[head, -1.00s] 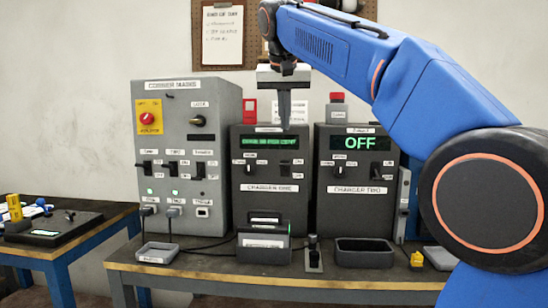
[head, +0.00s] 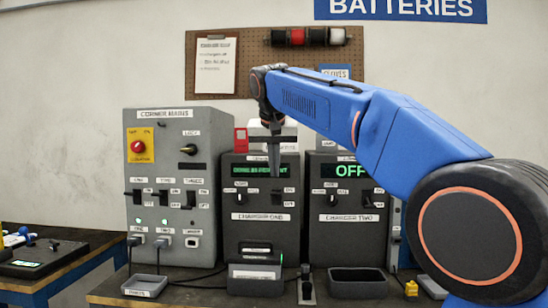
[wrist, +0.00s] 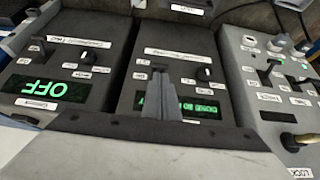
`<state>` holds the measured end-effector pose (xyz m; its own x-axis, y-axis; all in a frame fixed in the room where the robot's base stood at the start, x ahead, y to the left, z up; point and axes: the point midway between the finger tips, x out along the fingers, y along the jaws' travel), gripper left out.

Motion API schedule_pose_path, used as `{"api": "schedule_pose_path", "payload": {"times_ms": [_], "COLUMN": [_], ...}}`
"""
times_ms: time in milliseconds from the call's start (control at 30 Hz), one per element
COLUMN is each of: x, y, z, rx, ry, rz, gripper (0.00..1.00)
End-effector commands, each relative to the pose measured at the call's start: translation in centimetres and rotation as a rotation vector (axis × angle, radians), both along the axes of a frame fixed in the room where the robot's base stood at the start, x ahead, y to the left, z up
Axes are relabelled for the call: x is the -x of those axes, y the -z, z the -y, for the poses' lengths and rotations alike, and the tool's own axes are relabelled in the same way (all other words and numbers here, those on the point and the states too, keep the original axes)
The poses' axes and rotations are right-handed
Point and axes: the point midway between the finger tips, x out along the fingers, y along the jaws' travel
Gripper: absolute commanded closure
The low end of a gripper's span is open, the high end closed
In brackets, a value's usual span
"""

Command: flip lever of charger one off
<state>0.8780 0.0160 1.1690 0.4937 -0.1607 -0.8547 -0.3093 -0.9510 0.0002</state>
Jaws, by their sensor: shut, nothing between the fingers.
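Charger one (head: 262,230) is the dark box in the middle, with a green-lit display (head: 250,170), a knob (head: 240,187) on the left and a small dark lever (head: 280,196) on the right. My gripper (head: 274,172) is shut and empty, pointing down in front of the display's right part, just above the lever. In the wrist view, charger one appears upside down, and my gripper (wrist: 160,78) covers part of the display and much of the lever. I cannot tell whether the fingertips touch the lever, or its exact position.
Charger two (head: 345,232), reading OFF, stands close on the right. The grey corner mains box (head: 170,190) with its levers and red knob stands on the left. Trays (head: 358,284) and cables lie on the bench in front. A red item (head: 241,140) stands behind charger one.

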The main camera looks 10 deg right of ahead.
Motion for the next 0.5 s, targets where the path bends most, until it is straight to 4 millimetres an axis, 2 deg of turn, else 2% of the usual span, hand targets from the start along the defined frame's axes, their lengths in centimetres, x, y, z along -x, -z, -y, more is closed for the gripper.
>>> {"api": "schedule_pose_path", "payload": {"times_ms": [200,500], "x": [-1.8,-3.2], "y": [3.3,5.7], "z": [0.6,1.1], "rx": [0.001,-0.001], "ry": [0.001,0.001], "rz": [-0.003,-0.001], "gripper": [1.00,1.00]}}
